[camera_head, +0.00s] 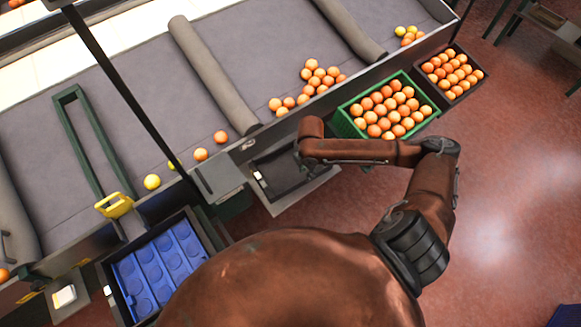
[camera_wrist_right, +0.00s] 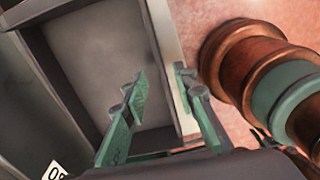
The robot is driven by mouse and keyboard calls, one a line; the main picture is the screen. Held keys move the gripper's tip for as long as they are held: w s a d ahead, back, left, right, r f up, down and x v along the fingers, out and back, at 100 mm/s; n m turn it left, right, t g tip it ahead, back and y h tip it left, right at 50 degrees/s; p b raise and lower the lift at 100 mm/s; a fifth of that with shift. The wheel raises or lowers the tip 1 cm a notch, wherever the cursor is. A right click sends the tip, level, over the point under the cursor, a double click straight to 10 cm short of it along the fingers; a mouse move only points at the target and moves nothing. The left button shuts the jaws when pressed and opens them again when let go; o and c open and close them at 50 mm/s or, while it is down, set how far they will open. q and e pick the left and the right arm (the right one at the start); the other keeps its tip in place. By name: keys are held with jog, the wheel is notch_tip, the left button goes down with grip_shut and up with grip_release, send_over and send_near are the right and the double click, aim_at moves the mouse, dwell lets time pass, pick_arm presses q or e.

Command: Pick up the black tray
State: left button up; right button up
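The black tray (camera_head: 279,172) sits empty on a light ledge beside the conveyor in the head view, partly covered by my right arm. In the right wrist view the tray (camera_wrist_right: 85,65) looks grey inside, with its wall running down between my fingers. My right gripper (camera_wrist_right: 160,84) is open and straddles this wall. One green finger is on the inner side and the other on the outer side, with a gap between them. Whether either finger touches the wall is not clear. In the head view my arm hides these fingertips. My left gripper is not in view.
A green crate (camera_head: 343,123) full of oranges stands right of the tray, and a dark crate (camera_head: 479,75) of oranges lies beyond it. A blue-lined crate (camera_head: 128,312) is at lower left. Loose fruit lies on the grey conveyor (camera_head: 150,90). A dark post (camera_head: 113,75) crosses the left side.

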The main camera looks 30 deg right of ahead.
aim_at(303, 181)
jog(key=shift+a+f, duration=0.3)
jog(key=shift+f, duration=0.4)
jog(key=f, duration=0.1)
jog(key=a+f+b, duration=0.1)
jog(key=f, duration=0.1)
jog(key=shift+s+f, duration=0.1)
jog(key=shift+f, duration=0.15)
jog(key=shift+d+f, duration=0.1)
jog(key=shift+f, duration=0.2)
jog(key=shift+c, duration=0.6)
grip_shut()
